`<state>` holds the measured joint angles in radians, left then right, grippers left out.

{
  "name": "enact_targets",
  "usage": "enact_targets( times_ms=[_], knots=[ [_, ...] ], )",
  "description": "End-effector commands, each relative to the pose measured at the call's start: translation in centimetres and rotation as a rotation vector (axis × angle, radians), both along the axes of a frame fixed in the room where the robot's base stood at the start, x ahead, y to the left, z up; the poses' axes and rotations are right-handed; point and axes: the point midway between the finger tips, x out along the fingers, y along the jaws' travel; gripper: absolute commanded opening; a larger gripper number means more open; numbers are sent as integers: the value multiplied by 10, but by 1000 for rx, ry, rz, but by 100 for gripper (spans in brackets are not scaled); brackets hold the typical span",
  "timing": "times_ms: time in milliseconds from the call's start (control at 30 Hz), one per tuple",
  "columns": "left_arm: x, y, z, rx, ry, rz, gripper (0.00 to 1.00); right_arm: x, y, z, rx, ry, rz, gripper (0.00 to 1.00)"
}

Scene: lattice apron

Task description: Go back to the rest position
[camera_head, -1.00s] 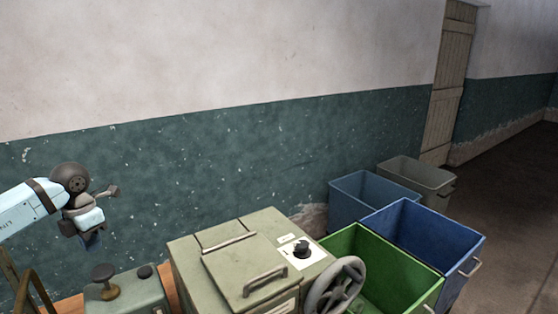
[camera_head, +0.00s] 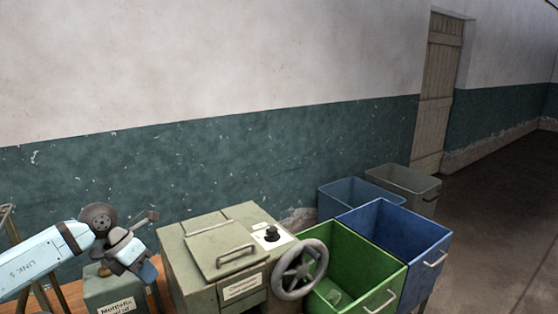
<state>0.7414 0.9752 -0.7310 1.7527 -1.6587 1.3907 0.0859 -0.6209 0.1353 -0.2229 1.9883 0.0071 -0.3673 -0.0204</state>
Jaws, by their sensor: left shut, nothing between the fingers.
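My left arm comes in from the left edge with its light blue link. My left gripper (camera_head: 151,216) is at its end, shut and empty, above and in front of a small grey-green box. It is left of the large grey-green machine (camera_head: 188,249) and apart from it. My right gripper is not in this view.
The machine has a lid handle, a black knob and a handwheel (camera_head: 300,270). The small box (camera_head: 107,290) stands on an orange-brown surface. Floor at right is clear.

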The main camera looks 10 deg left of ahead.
Motion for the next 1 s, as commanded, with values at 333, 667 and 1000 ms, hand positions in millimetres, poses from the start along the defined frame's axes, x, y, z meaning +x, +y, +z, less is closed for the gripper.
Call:
enact_targets(
  times_ms=[333, 667, 1000],
  knots=[
    [-43, -191, 35, -1046, -95, 226, 0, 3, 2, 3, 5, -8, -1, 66],
    [-60, -159, 46, -1765, 65, 1151, 0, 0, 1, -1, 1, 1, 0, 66],
    [-160, -92, -82, -1638, 430, 2382, 0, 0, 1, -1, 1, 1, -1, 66]
  ],
)
